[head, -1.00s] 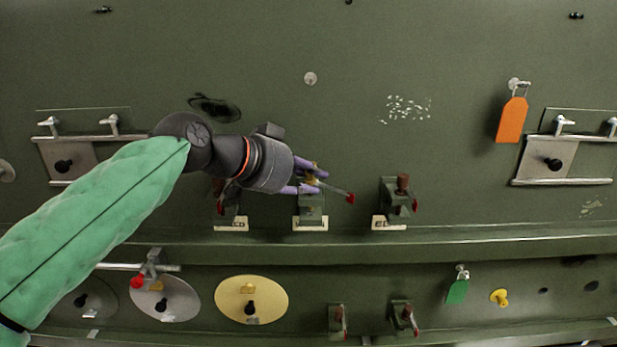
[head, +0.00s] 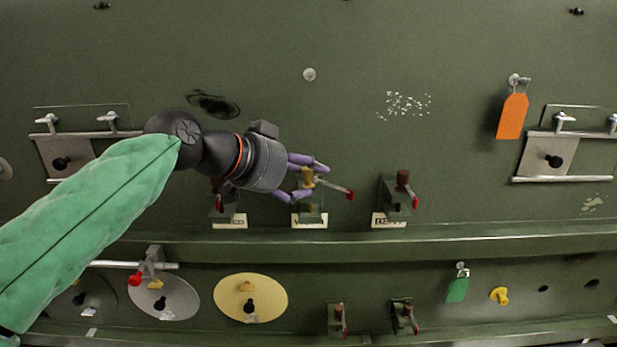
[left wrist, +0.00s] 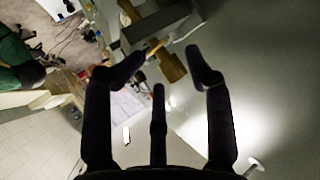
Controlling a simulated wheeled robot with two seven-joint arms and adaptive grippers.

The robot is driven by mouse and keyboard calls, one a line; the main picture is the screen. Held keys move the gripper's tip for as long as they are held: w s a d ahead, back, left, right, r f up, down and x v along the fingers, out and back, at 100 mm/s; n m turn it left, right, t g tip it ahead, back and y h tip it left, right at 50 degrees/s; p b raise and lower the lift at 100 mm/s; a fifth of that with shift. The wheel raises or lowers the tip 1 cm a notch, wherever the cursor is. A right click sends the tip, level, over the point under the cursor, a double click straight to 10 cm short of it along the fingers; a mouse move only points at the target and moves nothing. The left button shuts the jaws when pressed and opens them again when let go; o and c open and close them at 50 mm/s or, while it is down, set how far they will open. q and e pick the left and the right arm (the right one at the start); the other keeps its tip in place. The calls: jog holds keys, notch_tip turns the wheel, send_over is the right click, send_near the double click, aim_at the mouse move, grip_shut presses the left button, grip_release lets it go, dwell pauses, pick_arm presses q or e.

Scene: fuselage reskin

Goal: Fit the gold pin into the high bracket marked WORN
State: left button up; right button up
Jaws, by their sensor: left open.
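The gold pin (head: 307,177) stands upright at the middle high bracket (head: 312,200), its head above the bracket and a gold part showing lower down. How deep it sits is hard to tell. The label (head: 309,221) below the bracket starts with a W; the rest is too small to read. My left gripper (head: 306,180) is open, its purple fingers spread just left of the pin. In the left wrist view the gold pin (left wrist: 171,64) shows beyond the spread dark fingers, apart from them. My right gripper is not in view.
High brackets with brown pins stand to the left (head: 228,203) and right (head: 396,194). A red-tipped lever (head: 340,190) sticks out right of the middle bracket. A ledge (head: 450,238) runs below. An orange tag (head: 512,117) hangs at right. The panel above is mostly clear.

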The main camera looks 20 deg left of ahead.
pick_arm(q)
jog(key=v, duration=1.1)
jog(key=shift+f, duration=0.1)
